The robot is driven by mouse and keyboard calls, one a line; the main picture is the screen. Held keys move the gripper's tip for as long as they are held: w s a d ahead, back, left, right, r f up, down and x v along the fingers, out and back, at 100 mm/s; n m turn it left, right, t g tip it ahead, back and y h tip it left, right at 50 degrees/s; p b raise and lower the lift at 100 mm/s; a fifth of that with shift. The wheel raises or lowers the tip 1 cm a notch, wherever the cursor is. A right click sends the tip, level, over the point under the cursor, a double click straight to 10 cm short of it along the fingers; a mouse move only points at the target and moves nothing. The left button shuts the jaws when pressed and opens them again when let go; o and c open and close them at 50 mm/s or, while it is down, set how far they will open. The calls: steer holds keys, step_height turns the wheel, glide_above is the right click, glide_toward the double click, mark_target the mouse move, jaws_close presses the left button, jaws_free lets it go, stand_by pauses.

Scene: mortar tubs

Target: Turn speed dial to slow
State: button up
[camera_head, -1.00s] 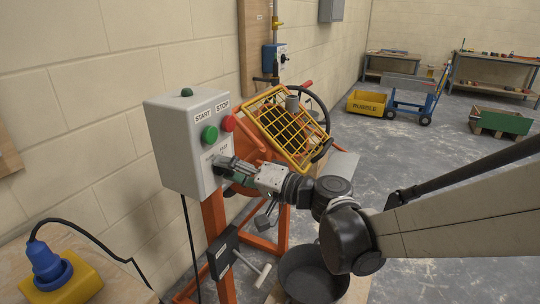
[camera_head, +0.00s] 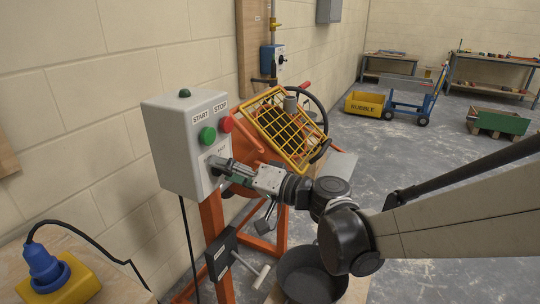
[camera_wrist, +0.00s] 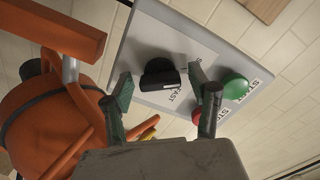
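The grey control box (camera_head: 170,150) stands on an orange post, with a START green button (camera_head: 207,135) and a STOP red button (camera_head: 226,124). My gripper (camera_wrist: 163,102) is open, one finger on each side of the dial, with gaps between. I cannot tell the dial's exact setting.
The green button (camera_wrist: 235,86) and red button (camera_wrist: 196,116) lie close to the right finger in the wrist view. A yellow grid guard (camera_head: 285,130) stands right of the box. A dark tub (camera_head: 305,275) is below my arm.

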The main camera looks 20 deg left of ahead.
steer(key=s+d, duration=0.2)
steer(key=d, duration=0.9)
steer(key=shift+s+d, duration=0.2)
steer(key=shift+d, duration=0.2)
steer(key=shift+d, duration=0.1)
steer(key=s+d+m+t+h+p, duration=0.1)
steer(key=s+d+h, duration=0.3)
steer(key=d, duration=0.7)
steer(key=s+d+f+m+t+h+p, duration=0.1)
steer(key=s+d+m+h+p, duration=0.1)
steer(key=d+h, duration=0.5)
steer(key=s+d+f+m+t+h+p, duration=0.1)
steer(key=s+d+h, duration=0.4)
steer(key=d, duration=1)
steer(key=shift+s+m+t+h+p, duration=0.45)
steer(key=shift+h+p, duration=0.35)
steer(key=shift+p, duration=0.35)
steer(key=shift+w+a, duration=0.1)
